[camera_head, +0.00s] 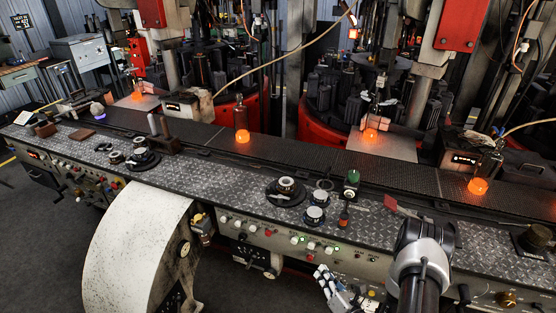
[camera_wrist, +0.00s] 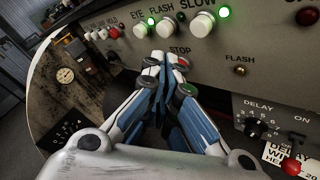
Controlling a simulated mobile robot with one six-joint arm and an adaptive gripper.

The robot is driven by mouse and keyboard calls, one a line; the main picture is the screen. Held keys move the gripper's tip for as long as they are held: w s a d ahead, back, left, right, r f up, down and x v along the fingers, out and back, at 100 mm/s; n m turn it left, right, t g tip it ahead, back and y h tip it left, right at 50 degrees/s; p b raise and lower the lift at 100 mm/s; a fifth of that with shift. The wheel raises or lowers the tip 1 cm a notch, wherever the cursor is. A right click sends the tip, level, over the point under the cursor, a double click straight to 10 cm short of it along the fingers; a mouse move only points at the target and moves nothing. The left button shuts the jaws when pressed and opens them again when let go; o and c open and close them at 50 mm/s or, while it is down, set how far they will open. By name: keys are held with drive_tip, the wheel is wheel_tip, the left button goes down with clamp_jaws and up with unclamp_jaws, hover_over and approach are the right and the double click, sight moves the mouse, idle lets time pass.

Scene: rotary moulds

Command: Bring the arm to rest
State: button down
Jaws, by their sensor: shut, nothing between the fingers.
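My gripper (camera_head: 322,273) shows in the head view at the lower middle, just in front of the control panel (camera_head: 262,236) on the machine's front. In the wrist view, my gripper (camera_wrist: 164,62) has its blue and white fingers drawn together, with nothing held between them. The fingertips point at the panel, just below a row of white knobs (camera_wrist: 203,24) and close to the STOP label (camera_wrist: 180,50). I cannot tell whether they touch the panel. Two green lights (camera_wrist: 223,12) glow beside the knobs.
A patterned metal worktop (camera_head: 225,180) runs above the panel, with dials and a green-topped button (camera_head: 352,176). A large pale drum (camera_head: 135,250) bulges out at left. In the wrist view, a DELAY dial (camera_wrist: 256,127) lies right of the fingers.

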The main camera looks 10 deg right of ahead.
drive_tip(key=a+r+n+g+y, duration=0.4)
drive_tip(key=a+r+n+y, duration=0.3)
drive_tip(key=r, duration=0.5)
drive_tip(key=a+r+n+g+y, duration=0.3)
drive_tip(key=a+r+n+y, duration=0.1)
drive_tip(key=a+r+n, duration=0.6)
drive_tip(key=s+a+r+n+g+h, duration=0.3)
drive_tip(key=s+r+n+g, duration=0.25)
drive_tip(key=s+n, duration=0.3)
drive_tip(key=s+a+r+n+g+h, duration=0.35)
drive_tip(key=s+r+n, duration=0.3)
drive_tip(key=s, duration=0.25)
drive_tip(key=s+d+r+n+t+h, duration=0.2)
drive_tip(key=d+n+h, duration=0.2)
drive_tip(key=d, duration=0.1)
drive_tip(key=s+d+r+n+t+h, duration=0.2)
drive_tip(key=s+d+r+n+h, duration=0.1)
drive_tip(key=d+n, duration=0.2)
drive_tip(key=shift+s+d+t+h, duration=0.25)
drive_tip(key=shift+s+t+h, duration=0.1)
drive_tip(key=shift+t, duration=0.05)
drive_tip(key=shift+d+r, duration=0.1)
